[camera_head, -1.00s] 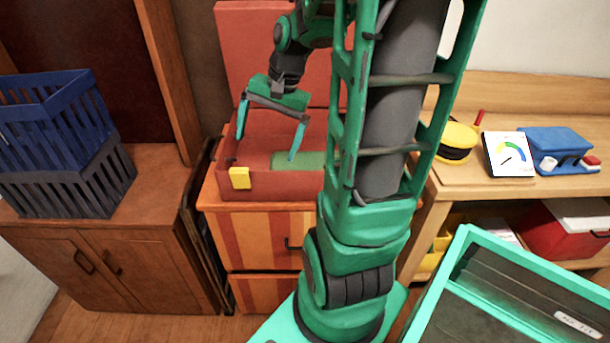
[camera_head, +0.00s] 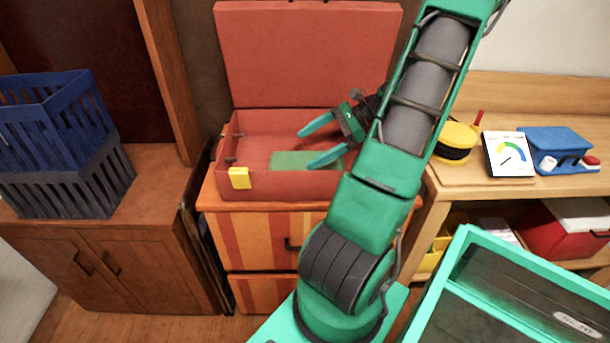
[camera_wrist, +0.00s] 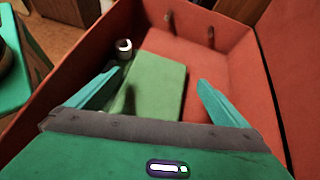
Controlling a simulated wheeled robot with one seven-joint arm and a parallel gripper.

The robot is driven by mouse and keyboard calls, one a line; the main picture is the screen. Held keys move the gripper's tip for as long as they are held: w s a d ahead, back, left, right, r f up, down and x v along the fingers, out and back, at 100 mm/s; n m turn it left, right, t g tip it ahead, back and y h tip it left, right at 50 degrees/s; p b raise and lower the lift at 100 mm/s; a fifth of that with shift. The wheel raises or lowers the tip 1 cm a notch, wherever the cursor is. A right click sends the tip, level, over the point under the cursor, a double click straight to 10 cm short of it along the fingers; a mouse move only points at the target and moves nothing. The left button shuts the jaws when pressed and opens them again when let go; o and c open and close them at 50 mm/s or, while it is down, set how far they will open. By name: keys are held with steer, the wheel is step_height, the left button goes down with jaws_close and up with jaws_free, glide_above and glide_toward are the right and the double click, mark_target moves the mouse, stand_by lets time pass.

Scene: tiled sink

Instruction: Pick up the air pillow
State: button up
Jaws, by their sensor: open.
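A green, flat-sided pad (camera_head: 298,160), which I take to be the air pillow, lies on the floor of an open red case (camera_head: 238,145). In the wrist view the green pad (camera_wrist: 158,78) lies between and beyond my fingers, with a small white-topped cylinder (camera_wrist: 124,46) at its upper left corner. My gripper (camera_head: 307,149) is open and empty, with teal fingers pointing left over the case. In the wrist view my gripper (camera_wrist: 160,78) straddles part of the pad; whether a finger touches it, I cannot tell. My arm hides the case's right end.
The case's raised lid (camera_head: 305,55) stands behind it, and its walls surround the pad. The case sits on an orange striped drawer cabinet (camera_head: 265,235). Blue and dark crates (camera_head: 60,140) stand on a cabinet at left. A wooden bench (camera_head: 520,180) with a gauge is at right.

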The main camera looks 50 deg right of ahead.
mark_target(283, 162)
steer(key=s+d, duration=0.1)
steer(key=s+m+t, duration=0.1)
steer(key=s+d+m+t, duration=0.1)
steer(key=s, duration=0.1)
steer(key=shift+d+y, duration=0.3)
steer(key=shift+y, duration=0.1)
steer(key=shift+m, duration=0.3)
steer(key=x, duration=1)
steer(key=shift+w, duration=0.35)
